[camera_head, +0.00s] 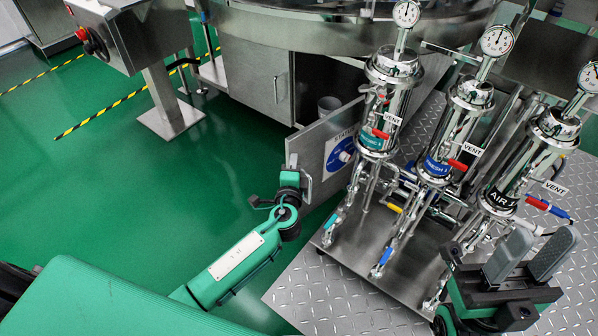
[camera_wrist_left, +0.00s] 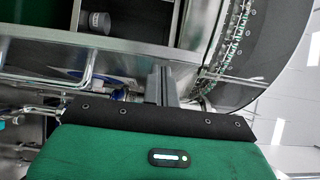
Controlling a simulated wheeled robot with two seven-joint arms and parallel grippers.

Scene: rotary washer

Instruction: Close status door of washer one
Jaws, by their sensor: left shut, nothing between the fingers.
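The status door (camera_head: 322,150) of the washer is a grey metal panel with a white and blue label. It stands swung open from the cabinet opening (camera_head: 337,78), with a bar handle (camera_head: 307,187) near its free edge. My left gripper (camera_head: 294,160) is at the door's free left edge, beside the handle. Its fingers show closed together and empty in the left wrist view (camera_wrist_left: 161,84). I cannot tell whether they touch the door. My right gripper (camera_head: 528,255) is at the lower right with its two fingers apart and empty, away from the door.
Several metal filter housings (camera_head: 437,150) with gauges and valves stand close to the right of the door. A grey cup (camera_head: 328,105) sits inside the cabinet and also shows in the left wrist view (camera_wrist_left: 99,22). The green floor (camera_head: 190,190) to the left is mostly clear.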

